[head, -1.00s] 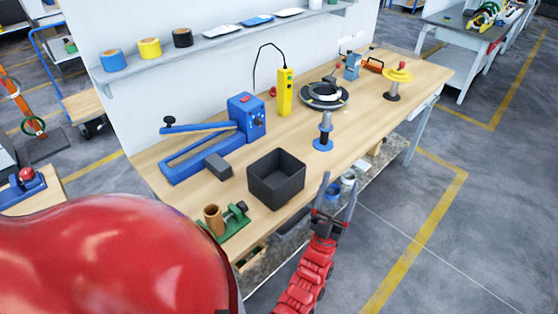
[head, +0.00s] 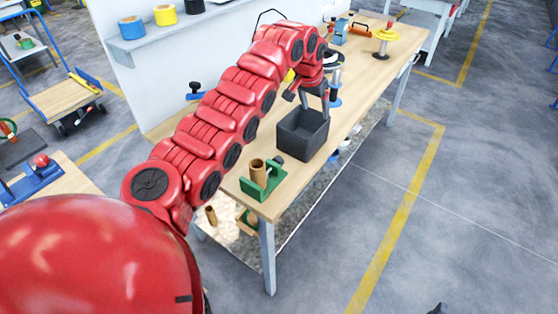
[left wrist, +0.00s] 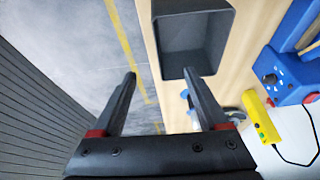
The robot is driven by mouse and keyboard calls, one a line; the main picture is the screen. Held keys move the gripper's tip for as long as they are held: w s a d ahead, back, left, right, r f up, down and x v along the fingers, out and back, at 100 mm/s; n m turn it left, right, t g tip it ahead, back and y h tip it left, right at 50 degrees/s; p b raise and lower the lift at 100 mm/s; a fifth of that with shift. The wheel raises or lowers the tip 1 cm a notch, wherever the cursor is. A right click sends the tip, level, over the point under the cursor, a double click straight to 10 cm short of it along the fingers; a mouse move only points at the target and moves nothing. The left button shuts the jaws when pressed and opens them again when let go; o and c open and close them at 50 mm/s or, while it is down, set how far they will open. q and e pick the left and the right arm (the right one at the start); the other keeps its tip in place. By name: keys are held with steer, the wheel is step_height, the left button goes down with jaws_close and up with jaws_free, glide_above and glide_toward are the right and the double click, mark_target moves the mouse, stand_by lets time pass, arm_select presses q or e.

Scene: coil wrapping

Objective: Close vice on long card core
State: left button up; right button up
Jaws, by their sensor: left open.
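The green vice (head: 263,190) sits on the near end of the workbench, with a dark handle on its right side. The brown card core (head: 259,172) stands upright in it; whether the jaws touch the core is too small to tell. My left gripper (head: 315,104) is over the dark grey bin, farther along the bench than the vice, fingers apart and empty. In the left wrist view the gripper (left wrist: 160,76) is open with nothing between its fingers, and the vice is not visible. A small dark tip at the head view's bottom edge may be my right gripper (head: 437,309).
The open grey bin (head: 302,134) stands behind the vice at the bench's front edge; it also shows in the left wrist view (left wrist: 226,42). My left arm hides much of the bench. A yellow pendant (left wrist: 260,117) and blue machine (left wrist: 290,75) stand nearby. A brown tube (head: 211,215) is on the lower shelf.

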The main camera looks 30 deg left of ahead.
mark_target(278, 158)
arm_select(q)
steer(key=s+a+g+y, duration=0.2)
steer(key=s+a+g, duration=0.25)
steer(key=s, duration=0.55)
steer(key=shift+t, duration=0.35)
steer(key=f+p, duration=0.1)
steer(key=f, duration=0.4)
steer(key=a+f+p, duration=0.1)
steer(key=f, duration=0.5)
steer(key=a+f+p, duration=0.1)
steer(key=f, duration=0.4)
steer(key=shift+w+f, duration=0.2)
steer(key=shift+f, duration=0.1)
